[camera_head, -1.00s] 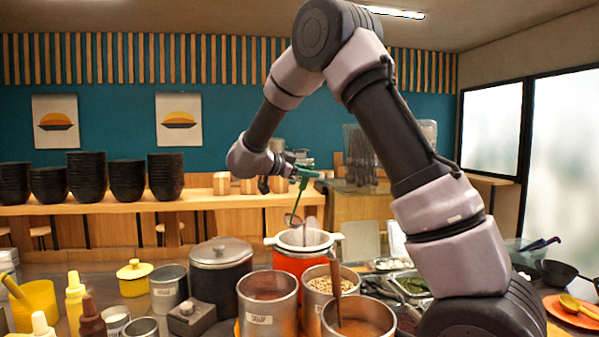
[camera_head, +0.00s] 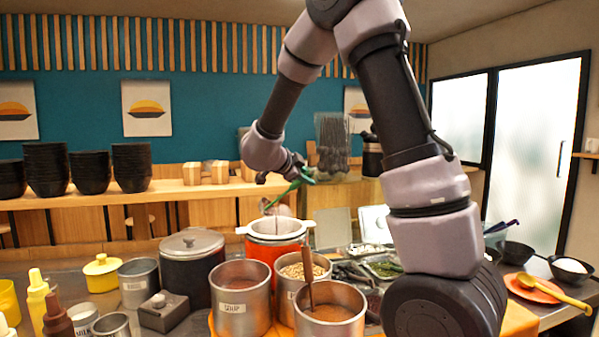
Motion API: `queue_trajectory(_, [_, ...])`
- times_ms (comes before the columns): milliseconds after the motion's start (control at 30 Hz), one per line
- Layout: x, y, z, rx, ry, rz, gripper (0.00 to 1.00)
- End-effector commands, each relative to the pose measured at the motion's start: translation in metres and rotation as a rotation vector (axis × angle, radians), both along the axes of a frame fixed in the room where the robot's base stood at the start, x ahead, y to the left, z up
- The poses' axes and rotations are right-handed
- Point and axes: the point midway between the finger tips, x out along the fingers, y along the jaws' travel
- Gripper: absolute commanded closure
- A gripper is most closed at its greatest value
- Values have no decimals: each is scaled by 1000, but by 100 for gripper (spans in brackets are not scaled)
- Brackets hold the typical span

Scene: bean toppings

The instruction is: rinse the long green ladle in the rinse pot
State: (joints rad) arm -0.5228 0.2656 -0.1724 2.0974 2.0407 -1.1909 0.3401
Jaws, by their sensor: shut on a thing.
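The long green ladle (camera_head: 291,188) is held at its upper end by my gripper (camera_head: 295,174), which is shut on it. Its handle slants down to the left, and its lower end hangs above the red-orange pot (camera_head: 261,250). I cannot tell whether any of it is inside. That pot has a white rim insert with side handles (camera_head: 248,230). No label shows which pot is the rinse pot. The gripper's fingers are small and partly hidden by the ladle.
Close in front of the red-orange pot stand a metal soup pot (camera_head: 240,313), a bean pot (camera_head: 288,289) and a pot (camera_head: 339,328) with an upright brown handle. A lidded dark pot (camera_head: 190,273) is at left. Topping trays (camera_head: 384,268) lie at right.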

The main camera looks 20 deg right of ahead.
Motion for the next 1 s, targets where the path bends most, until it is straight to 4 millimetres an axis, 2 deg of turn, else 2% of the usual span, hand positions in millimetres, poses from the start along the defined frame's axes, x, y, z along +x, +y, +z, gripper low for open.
queue_trajectory(533, [-18,-32,-42,218,-118,-2,100])
queue_trajectory(1000, [-27,-49,-77,378,-208,-1,100])
